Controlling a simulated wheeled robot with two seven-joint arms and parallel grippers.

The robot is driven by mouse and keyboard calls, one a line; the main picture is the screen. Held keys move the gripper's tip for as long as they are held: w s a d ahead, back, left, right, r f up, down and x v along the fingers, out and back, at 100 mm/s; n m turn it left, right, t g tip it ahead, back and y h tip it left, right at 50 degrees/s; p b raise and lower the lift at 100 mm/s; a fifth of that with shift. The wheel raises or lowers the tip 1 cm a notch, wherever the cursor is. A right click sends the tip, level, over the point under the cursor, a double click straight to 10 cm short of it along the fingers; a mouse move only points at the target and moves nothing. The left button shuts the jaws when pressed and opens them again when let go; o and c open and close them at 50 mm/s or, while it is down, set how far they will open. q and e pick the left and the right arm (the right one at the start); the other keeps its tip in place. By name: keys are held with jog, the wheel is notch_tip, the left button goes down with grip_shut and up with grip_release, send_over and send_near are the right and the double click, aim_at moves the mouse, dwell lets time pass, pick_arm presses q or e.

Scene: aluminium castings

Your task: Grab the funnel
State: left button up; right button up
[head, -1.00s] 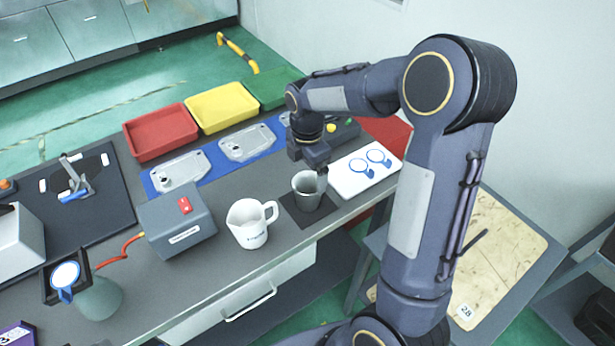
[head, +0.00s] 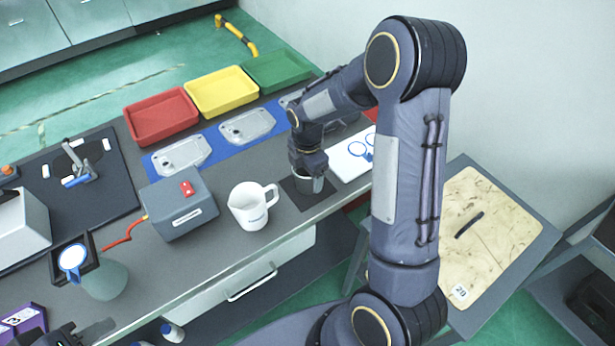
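I cannot clearly pick out a funnel. A grey metal cup-shaped vessel (head: 312,186) stands on a dark mat at the bench's right. My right gripper (head: 308,170) points down at the vessel's top and hides much of its mouth; whether its fingers are shut on the rim cannot be seen. A dark part at the bottom left edge appears to be my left gripper (head: 62,336), mostly cut off.
A white jug (head: 252,206) stands left of the vessel, and a grey box (head: 178,208) further left. A white tray (head: 348,165) with blue-ringed discs lies just to the right. Castings (head: 246,126) lie on a blue mat, with red, yellow and green trays behind.

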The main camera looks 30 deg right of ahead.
jog(key=c, duration=0.6)
jog(key=shift+r, duration=0.15)
